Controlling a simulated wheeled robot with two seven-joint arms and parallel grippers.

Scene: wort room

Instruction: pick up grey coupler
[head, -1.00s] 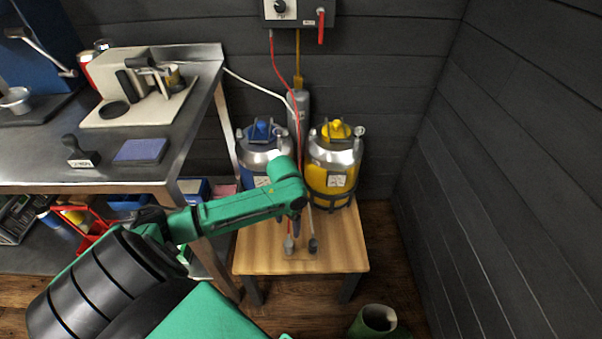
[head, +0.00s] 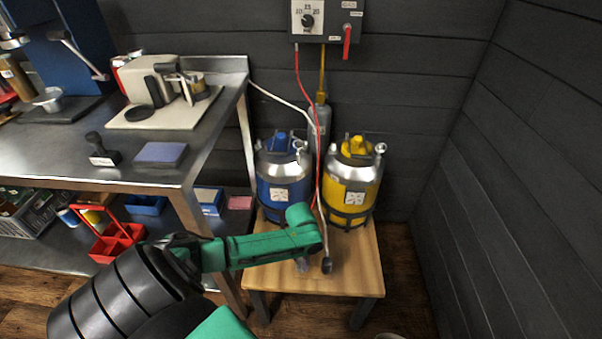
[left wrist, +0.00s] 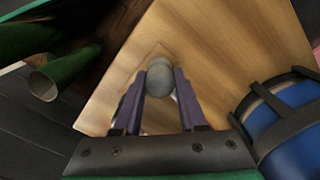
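The grey coupler (left wrist: 159,78) shows in the left wrist view as a rounded grey end over the wooden stand. It lies between the tips of my left gripper's two purple fingers, with little room on each side. My left gripper (left wrist: 160,86) looks open around it; firm contact does not show. In the head view the left gripper (head: 303,264) is low over the stand's top, and my green arm hides most of the coupler there. A darker coupler (head: 327,265) hangs just to its right. My right gripper is not in view.
A blue keg (head: 283,185) and a yellow keg (head: 352,185) stand at the back of the wooden stand (head: 355,262). A steel bench (head: 60,165) is on the left. A green cylinder (left wrist: 62,78) is on the floor.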

